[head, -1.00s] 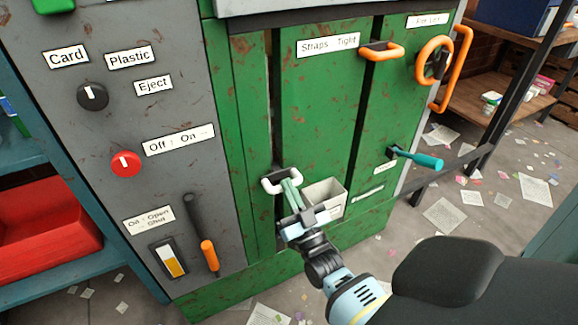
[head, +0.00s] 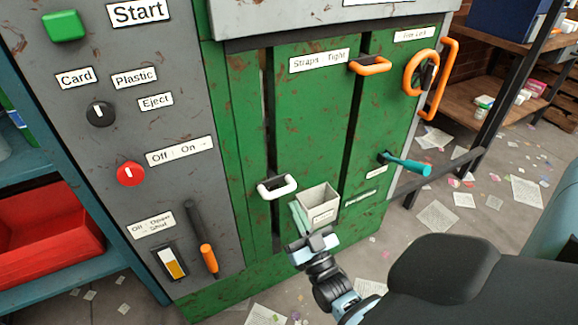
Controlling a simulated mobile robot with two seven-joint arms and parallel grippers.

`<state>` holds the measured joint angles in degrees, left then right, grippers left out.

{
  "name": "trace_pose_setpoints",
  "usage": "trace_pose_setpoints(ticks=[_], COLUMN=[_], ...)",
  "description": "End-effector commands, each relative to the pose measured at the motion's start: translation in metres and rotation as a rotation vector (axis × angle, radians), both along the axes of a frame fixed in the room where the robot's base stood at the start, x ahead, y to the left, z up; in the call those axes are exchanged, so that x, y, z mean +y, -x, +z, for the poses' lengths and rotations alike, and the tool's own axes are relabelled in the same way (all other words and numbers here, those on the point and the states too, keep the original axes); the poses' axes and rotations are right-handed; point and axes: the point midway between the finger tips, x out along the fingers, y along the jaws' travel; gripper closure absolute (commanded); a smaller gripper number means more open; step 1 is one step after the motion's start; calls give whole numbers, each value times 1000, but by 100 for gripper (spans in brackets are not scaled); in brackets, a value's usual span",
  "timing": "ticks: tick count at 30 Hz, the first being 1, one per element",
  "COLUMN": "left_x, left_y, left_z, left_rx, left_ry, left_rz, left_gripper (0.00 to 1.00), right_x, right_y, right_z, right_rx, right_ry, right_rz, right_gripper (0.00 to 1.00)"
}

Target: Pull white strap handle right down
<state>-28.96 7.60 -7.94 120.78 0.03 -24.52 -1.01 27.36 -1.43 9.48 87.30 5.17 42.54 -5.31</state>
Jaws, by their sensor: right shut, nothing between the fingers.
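The white strap handle (head: 277,187) is a small white loop on the machine's green front. It sits low in the left of two dark vertical slots. My right gripper (head: 297,208) is just below and to the right of the handle, apart from it. Its teal fingers are shut and empty, in front of the left side of a small grey bin. My left gripper is not in view.
The small grey bin (head: 318,200) is fixed close to the right of the handle. An orange handle (head: 370,66) sits high in the right slot, beside the "Straps: Tight" label (head: 318,61). A teal lever (head: 405,164) and an orange wheel (head: 421,73) stick out farther right.

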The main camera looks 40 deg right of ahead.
Motion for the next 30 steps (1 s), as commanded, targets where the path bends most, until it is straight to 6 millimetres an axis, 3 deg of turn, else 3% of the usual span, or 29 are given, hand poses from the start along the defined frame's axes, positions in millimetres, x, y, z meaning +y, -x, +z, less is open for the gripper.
trace_pose_setpoints(ticks=[3,9,30], left_x=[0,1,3], left_y=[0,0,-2], left_z=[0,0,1], left_rx=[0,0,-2], left_ry=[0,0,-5], left_rz=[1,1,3], left_gripper=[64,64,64], right_x=[4,7,8], right_y=[15,27,31], right_z=[-9,-15,-19], right_rx=[1,-1,15], right_ry=[0,0,0], right_rz=[0,0,5], right_gripper=[100,100,100])
